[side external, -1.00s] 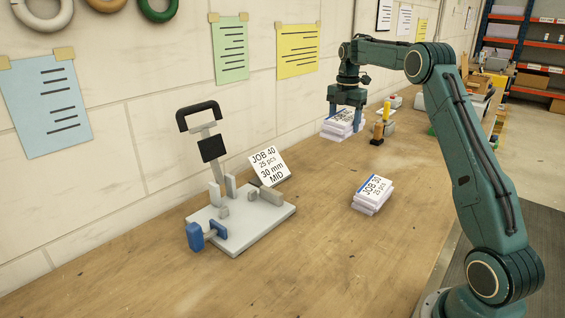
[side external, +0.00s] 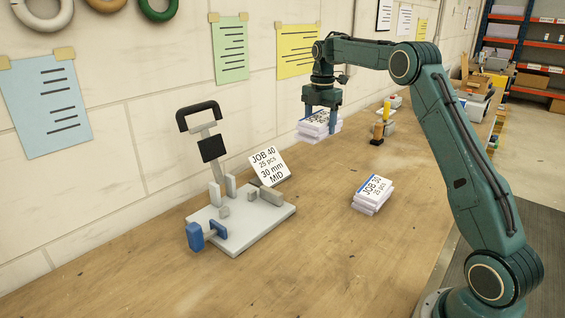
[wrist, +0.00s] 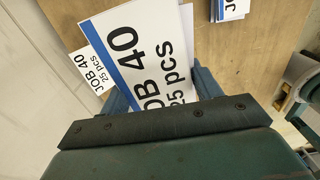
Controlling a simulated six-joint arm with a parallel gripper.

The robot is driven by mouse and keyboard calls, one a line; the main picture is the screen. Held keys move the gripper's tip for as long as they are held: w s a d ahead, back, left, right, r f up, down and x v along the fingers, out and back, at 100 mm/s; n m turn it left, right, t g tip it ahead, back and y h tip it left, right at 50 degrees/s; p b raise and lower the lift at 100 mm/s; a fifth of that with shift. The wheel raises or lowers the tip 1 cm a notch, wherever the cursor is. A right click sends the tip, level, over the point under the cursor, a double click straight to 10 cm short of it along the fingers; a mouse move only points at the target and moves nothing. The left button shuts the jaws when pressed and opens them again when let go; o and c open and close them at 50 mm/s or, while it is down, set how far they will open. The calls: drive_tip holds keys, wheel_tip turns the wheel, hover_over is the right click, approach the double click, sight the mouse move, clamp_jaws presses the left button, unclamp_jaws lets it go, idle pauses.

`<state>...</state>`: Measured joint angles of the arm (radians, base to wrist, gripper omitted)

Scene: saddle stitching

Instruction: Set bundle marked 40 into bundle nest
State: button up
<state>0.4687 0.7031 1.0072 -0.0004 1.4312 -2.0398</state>
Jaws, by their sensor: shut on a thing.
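My gripper (side external: 321,112) is shut on the bundle marked 40 (side external: 314,124), a white stack with a printed top sheet. It holds the bundle above the table, right of the stitching fixture. In the wrist view the bundle (wrist: 145,55) shows "JOB 40, 25 pcs" and a blue stripe between the fingers. The grey fixture (side external: 262,232) stands at left, with upright grey blocks, a black-handled lever and a blue clamp (side external: 196,236). The bundle nest is not labelled; the space between the fixture's blocks (side external: 224,211) looks empty. A card (side external: 270,167) behind it reads "JOB 40, 25 pcs, 30 mm, MID".
A bundle marked JOB 30 (side external: 372,193) lies on the table (side external: 320,250) at centre right. A small yellow and brown item (side external: 378,130) stands behind it. The wall is close along the left. The table between the held bundle and the fixture is clear, apart from the card.

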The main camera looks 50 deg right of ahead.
drive_tip(key=w+a+r, duration=0.1)
drive_tip(key=w+a, duration=0.3)
drive_tip(key=a, duration=0.8)
drive_tip(key=r, duration=0.1)
hover_over(248, 216)
drive_tip(key=shift+a, duration=0.1)
drive_tip(key=shift+f, duration=0.1)
wheel_tip(248, 216, down, 16)
drive_tip(key=shift+r, duration=0.2)
drive_tip(key=shift+f, duration=0.1)
drive_tip(key=shift+f, duration=2.05)
drive_tip(key=shift+f, duration=0.15)
drive_tip(key=o, duration=1.3)
drive_tip(key=shift+c, duration=0.2)
